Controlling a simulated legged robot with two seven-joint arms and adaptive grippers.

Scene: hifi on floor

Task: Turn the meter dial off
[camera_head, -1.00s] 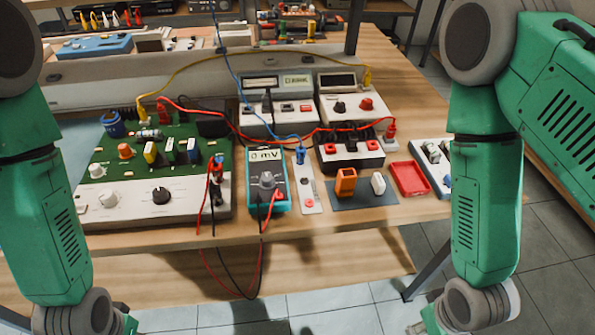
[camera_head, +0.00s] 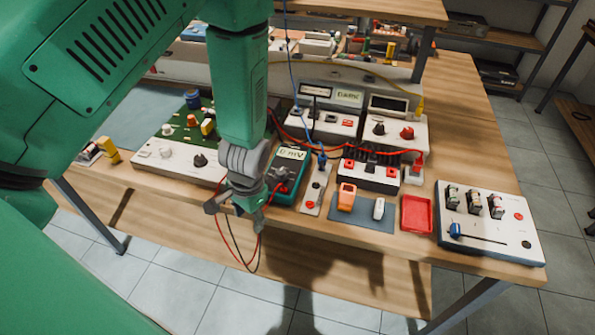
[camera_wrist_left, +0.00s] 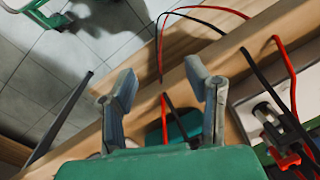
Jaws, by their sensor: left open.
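The meter (camera_head: 291,155) is a teal box with a display reading 0 mV, lying on the workbench. Its dial is largely hidden behind my left gripper and the leads. My left gripper (camera_head: 236,214) is just left of and in front of the meter, near the bench's front edge, pointing down. A teal part of the meter (camera_wrist_left: 180,128) shows beyond and between the finger bases there.
Red and black leads (camera_head: 238,250) hang over the bench's front edge beside my left gripper. A green circuit board (camera_head: 165,150) is left of the meter. A switch strip (camera_head: 314,188), red tray (camera_head: 416,214) and white panel (camera_head: 490,222) are to the right.

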